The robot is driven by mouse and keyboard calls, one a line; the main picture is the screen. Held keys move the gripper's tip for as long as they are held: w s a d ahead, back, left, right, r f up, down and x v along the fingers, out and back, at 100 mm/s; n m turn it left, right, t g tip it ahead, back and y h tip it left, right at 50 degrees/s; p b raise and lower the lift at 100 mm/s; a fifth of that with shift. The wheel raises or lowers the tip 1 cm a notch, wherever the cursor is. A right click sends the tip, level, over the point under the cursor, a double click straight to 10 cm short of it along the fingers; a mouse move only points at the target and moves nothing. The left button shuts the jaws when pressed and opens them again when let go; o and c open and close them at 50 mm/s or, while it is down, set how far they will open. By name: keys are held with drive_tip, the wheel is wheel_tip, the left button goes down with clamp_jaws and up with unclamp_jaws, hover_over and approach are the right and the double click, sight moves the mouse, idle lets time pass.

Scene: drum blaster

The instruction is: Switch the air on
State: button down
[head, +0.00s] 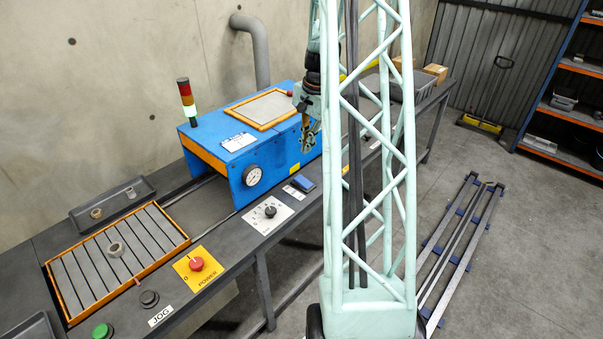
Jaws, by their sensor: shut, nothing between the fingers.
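My gripper (309,143) is shut and empty. It hangs in front of the right end of the blue blaster cabinet (238,160), above the bench edge. A dark blue switch or lever (304,183) sits on the bench front below it, beside a small white label (291,191) too small to read. A black rotary knob (270,211) on a white dial plate stands further left. The pressure gauge (252,175) is on the cabinet's front. I cannot tell for sure which control is the air switch. My lattice column hides part of the bench to the right.
The red power knob (197,264) on a yellow plate, a black jog button (149,298) and a green button (102,331) line the bench front. A slatted tray (73,297) holds a ring. A signal tower (187,98) shows its green segment lit.

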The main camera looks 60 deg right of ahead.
sight(303, 179)
drive_tip(key=shift+w+d+f+b, duration=0.1)
drive_tip(key=shift+w+f+b, duration=0.25)
drive_tip(key=shift+f, duration=1.95)
drive_tip(key=shift+w+f+b, duration=0.3)
drive_tip(key=shift+w+f, duration=0.1)
drive_tip(key=shift+f, duration=1.9)
drive_tip(key=shift+w+d+f+b, duration=0.1)
drive_tip(key=shift+w+f+b, duration=0.25)
drive_tip(key=shift+f, duration=1.95)
drive_tip(key=shift+w+f, duration=0.3)
drive_tip(key=shift+f, duration=0.2)
drive_tip(key=shift+s+r+b, duration=0.1)
drive_tip(key=shift+s+b, duration=0.25)
drive_tip(key=shift+s, duration=0.1)
drive_tip(key=shift+s+a+r, duration=0.1)
drive_tip(key=shift+s, duration=0.15)
drive_tip(key=shift+r, duration=0.25)
